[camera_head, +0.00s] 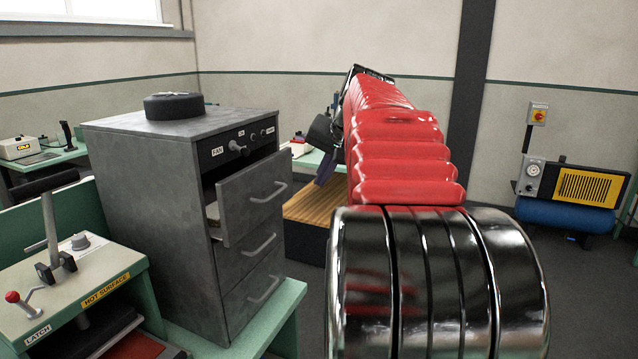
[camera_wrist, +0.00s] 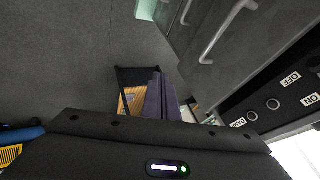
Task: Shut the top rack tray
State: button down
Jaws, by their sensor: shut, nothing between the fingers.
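The top rack tray (camera_head: 250,203) is the top drawer of a grey metal cabinet (camera_head: 185,200). It is pulled out, with a dark gap behind its front, and the two drawers below it look closed. Its bar handle (camera_head: 268,192) faces right. In the wrist view the tray front (camera_wrist: 250,52) and its handle (camera_wrist: 228,30) are at upper right. My gripper (camera_head: 324,168) shows purple fingers to the right of the tray, apart from it, partly hidden by my red arm. In the wrist view my gripper (camera_wrist: 160,98) is shut and empty.
A control panel (camera_head: 240,147) with knobs and labels sits above the tray. A dark round object (camera_head: 174,105) lies on the cabinet top. A hot-surface press (camera_head: 75,285) stands at left. A yellow slatted platform (camera_head: 315,208) is behind my gripper. A blue compressor (camera_head: 570,213) stands far right.

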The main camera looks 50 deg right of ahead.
jog(key=c, duration=2.5)
grip_release()
jog(key=shift+c, duration=0.2)
